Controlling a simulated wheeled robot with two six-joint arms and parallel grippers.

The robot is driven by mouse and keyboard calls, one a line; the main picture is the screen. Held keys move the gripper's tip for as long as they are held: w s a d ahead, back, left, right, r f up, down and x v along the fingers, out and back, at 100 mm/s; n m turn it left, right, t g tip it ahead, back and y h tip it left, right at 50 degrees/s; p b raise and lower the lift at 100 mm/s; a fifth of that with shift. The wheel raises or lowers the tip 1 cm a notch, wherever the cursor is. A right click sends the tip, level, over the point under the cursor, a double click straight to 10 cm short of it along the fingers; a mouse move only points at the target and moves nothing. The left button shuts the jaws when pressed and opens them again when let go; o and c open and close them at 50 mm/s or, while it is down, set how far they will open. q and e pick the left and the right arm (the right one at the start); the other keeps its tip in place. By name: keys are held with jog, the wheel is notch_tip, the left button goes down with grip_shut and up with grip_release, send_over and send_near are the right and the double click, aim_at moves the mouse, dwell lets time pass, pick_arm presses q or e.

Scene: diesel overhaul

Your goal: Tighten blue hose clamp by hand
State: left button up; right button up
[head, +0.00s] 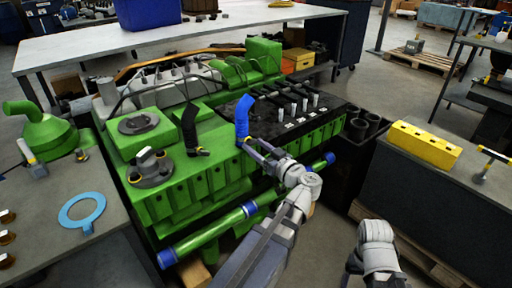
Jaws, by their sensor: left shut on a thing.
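The blue hose (243,115) stands upright, bent at the top, on the green diesel engine (190,190). Its clamp (245,140) is a small yellowish part low on the hose, partly covered by my fingers. My left gripper (250,147) reaches in from the lower middle and is shut on the clamp at the hose's base. Fine detail of the clamp and its screw is too small to make out. Part of my right arm shows at the lower right, away from the engine; its jaws do not show.
A black hose (188,128) with its own clamp stands left of the blue one. A green pipe with blue ends (230,222) runs along the engine's front. A blue ring (82,210) lies on the left bench. A yellow block (424,146) sits on the right bench.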

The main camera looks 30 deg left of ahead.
pick_arm(q)
jog(key=m, duration=0.4)
jog(key=shift+d+m, duration=0.1)
jog(key=shift+m, duration=0.2)
jog(key=m, duration=0.4)
jog(key=shift+m, duration=0.4)
jog(key=o, duration=1.4)
jog(key=shift+v, duration=3.95)
jog(key=shift+w, duration=0.1)
